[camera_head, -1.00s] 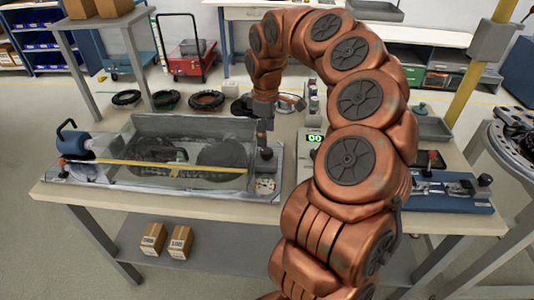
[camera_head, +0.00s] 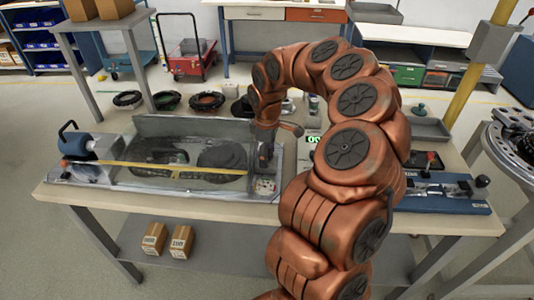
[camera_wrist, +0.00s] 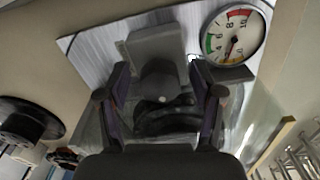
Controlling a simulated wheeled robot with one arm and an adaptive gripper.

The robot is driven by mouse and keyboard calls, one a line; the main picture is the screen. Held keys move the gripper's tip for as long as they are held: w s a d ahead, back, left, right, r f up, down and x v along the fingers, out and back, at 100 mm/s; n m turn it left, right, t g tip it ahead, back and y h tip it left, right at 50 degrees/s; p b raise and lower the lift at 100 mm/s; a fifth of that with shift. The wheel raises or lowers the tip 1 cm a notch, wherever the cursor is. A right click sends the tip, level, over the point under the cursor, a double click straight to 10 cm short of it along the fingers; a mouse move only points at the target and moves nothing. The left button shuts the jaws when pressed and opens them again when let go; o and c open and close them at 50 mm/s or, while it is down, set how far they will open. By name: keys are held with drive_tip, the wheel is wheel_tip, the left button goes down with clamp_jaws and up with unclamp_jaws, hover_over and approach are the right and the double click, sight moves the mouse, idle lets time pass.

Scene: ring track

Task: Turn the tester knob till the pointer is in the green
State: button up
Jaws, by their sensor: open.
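The tester is a grey tank (camera_head: 190,126) on a metal base on the bench. Its round white gauge (camera_wrist: 234,36) shows in the wrist view, with a green band at left and a red band at top. The thin dark pointer seems to lie low on the dial, below the green; its exact reading is too small to tell. The gauge also shows in the head view (camera_head: 265,186). The dark knob (camera_wrist: 160,80) stands between the fingers of my gripper (camera_wrist: 161,78). My gripper is open, pointing down at the tank's right end, one finger each side of the knob; contact is unclear.
A blue-ended pump-like unit (camera_head: 76,142) is at the tank's left. A yellow bar (camera_head: 170,167) crosses the tank. A digital display (camera_head: 313,139) and a blue fixture (camera_head: 445,196) are at right. Coiled cables (camera_head: 207,101) lie behind.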

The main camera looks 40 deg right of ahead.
drive_tip(key=shift+c, duration=0.3)
drive_tip(key=c, duration=1.1)
drive_tip(key=shift+f+b, duration=0.1)
drive_tip(key=shift+b, duration=0.2)
